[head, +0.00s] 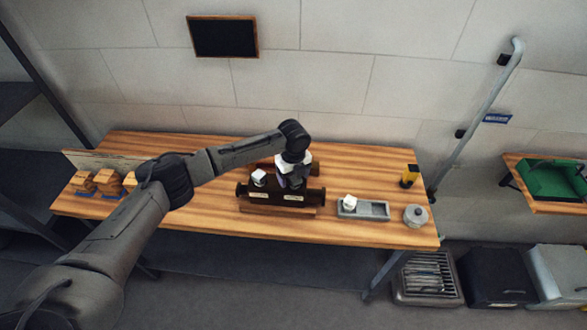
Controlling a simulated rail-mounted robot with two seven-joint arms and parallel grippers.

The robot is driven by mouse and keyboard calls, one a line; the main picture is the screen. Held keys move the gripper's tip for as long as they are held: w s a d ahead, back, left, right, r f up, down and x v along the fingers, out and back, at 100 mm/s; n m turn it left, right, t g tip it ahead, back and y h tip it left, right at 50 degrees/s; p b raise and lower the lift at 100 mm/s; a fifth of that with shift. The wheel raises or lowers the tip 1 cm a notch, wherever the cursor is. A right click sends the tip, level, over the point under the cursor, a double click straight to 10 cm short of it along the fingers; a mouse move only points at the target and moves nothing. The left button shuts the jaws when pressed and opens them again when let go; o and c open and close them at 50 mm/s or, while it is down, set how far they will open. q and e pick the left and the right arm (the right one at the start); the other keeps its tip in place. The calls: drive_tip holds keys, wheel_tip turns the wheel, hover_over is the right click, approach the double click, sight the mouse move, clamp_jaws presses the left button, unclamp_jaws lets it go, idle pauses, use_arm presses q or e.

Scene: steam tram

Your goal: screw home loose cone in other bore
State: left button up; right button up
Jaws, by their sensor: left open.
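A dark block (280,199) with pale labels on its front sits at the middle of the wooden bench. A white cone-like piece (259,177) stands on its left part. My left gripper (291,184) points down over the right part of the block; it is open. The gripper hides whatever is at that spot, so I cannot tell if a piece stands between its fingers. Another white piece (350,202) lies in the left end of a grey tray (374,210) to the right of the block. My right gripper is out of view.
Wooden pieces (106,181) stand at the bench's left end. A lidded grey pot (415,215) and a yellow-and-black item (409,176) stand at its right end. A grey pipe (478,120) rises behind the bench's right corner. The front strip of the bench (180,217) is clear.

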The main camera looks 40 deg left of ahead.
use_arm(q)
drive_tip(key=shift+f, duration=0.45)
drive_tip(key=c, duration=1.1)
drive_tip(key=shift+r+m, duration=0.1)
drive_tip(key=shift+m, duration=0.6)
drive_tip(key=shift+c, duration=0.2)
drive_tip(key=shift+w+m, duration=0.1)
drive_tip(key=shift+m, duration=0.5)
drive_tip(key=o, duration=1.1)
drive_tip(key=shift+o, duration=0.3)
drive_tip(key=shift+o, duration=0.5)
